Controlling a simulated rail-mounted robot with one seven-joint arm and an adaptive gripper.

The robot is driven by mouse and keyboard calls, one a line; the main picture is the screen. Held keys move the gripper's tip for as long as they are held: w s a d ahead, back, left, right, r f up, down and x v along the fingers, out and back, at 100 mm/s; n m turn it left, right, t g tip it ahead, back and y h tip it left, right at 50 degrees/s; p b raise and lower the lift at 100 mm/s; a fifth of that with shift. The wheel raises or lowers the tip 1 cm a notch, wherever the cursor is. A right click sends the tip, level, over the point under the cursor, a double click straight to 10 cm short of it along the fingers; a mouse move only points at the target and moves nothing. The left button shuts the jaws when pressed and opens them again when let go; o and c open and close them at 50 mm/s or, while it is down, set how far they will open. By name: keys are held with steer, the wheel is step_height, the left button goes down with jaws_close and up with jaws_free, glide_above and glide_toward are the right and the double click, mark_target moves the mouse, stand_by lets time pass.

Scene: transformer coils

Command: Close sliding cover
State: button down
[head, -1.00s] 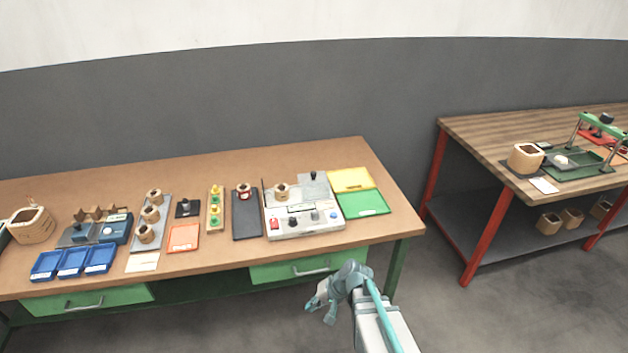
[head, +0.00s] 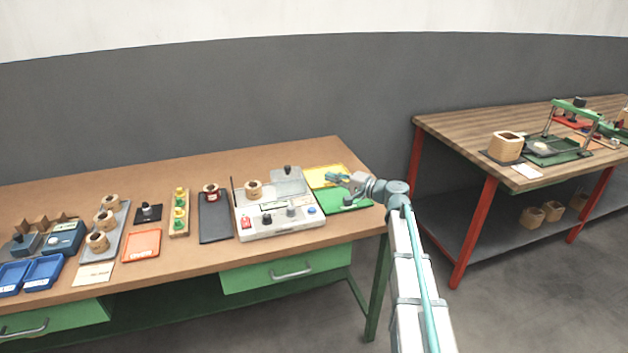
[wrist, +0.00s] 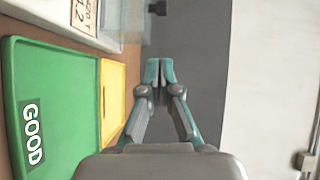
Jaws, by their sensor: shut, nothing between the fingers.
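The sliding cover (head: 288,184) is a pale translucent plate with a black knob (head: 287,168), at the back right of the white-grey machine (head: 262,223). A brown coil (head: 253,189) sits on the machine to the left of the cover, not under it. My gripper (head: 330,178) is shut and empty, over the yellow tray area, to the right of the cover and apart from it. In the wrist view the closed fingertips (wrist: 160,71) point towards the top, where the cover's clear edge (wrist: 124,18) and the knob (wrist: 158,7) show at the frame's border.
A green tray (head: 338,206) marked GOOD in the wrist view and a yellow tray (head: 318,183) lie right of the machine, under my arm. A dark mat (head: 215,225) lies to its left. A thin upright rod (head: 232,192) stands at the machine's left edge.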

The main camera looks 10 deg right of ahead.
mark_target(300, 175)
steer(key=shift+s+a+r+p+x, duration=0.15)
steer(key=shift+p+x, duration=0.25)
steer(key=shift+x, duration=1.65)
steer(key=shift+s+a+p+x, duration=0.2)
steer(key=shift+p+x, duration=0.25)
steer(key=shift+x, duration=1.65)
steer(key=shift+s+a+r+p+x, duration=0.15)
steer(key=shift+p+x, duration=0.25)
steer(key=shift+x, duration=1.65)
steer(key=shift+f, duration=0.1)
